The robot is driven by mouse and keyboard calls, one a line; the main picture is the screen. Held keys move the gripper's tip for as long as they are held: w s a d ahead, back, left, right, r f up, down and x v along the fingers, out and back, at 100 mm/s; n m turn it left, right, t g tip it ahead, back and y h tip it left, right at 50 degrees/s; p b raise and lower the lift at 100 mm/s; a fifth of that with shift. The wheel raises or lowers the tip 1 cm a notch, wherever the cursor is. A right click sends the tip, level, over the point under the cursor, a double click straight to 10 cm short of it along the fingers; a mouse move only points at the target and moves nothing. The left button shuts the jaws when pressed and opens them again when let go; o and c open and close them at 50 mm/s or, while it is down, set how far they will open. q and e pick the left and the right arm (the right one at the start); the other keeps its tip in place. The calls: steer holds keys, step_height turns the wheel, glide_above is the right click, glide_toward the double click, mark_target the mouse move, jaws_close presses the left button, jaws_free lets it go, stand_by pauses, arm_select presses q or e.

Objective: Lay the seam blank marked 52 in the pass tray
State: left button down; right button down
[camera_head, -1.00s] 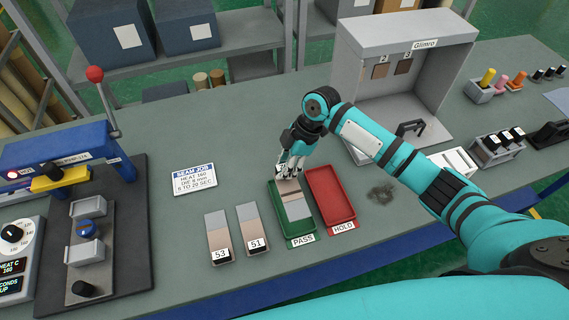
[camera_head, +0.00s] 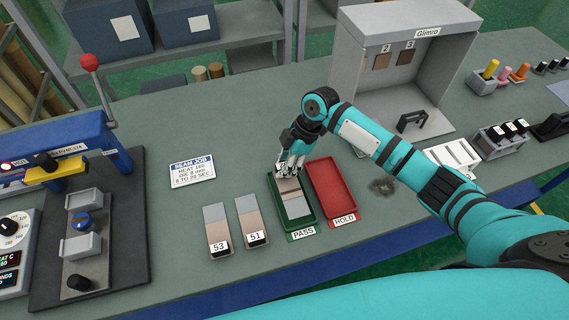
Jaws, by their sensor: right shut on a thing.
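The green pass tray (camera_head: 310,222) lies on the bench, with its PASS label at the front. A blank (camera_head: 291,199) with tan and grey bands lies in or just over the tray, lengthwise. My right gripper (camera_head: 288,174) is shut on the blank's far end, at the tray's far side. The fingers hide most of the mark there, so I cannot read its number. Whether the blank rests on the tray floor is hard to tell. Blanks marked 53 (camera_head: 216,226) and 51 (camera_head: 250,217) lie side by side left of the tray. My left gripper is not in view.
The red hold tray (camera_head: 331,189) stands close to the right of the pass tray. A grey booth (camera_head: 440,100) stands behind my right arm. A seam job card (camera_head: 192,171) and the blue sealing press (camera_head: 85,145) are at left. Bench behind the card is clear.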

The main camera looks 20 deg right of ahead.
steer(key=shift+p, duration=0.3)
stand_by(0.4)
steer(key=shift+f, duration=0.1)
steer(key=shift+f+b, duration=1)
steer(key=shift+f, duration=0.3)
steer(key=c, duration=1)
jaws_free()
steer(key=shift+c, duration=0.2)
steer(key=v, duration=1.2)
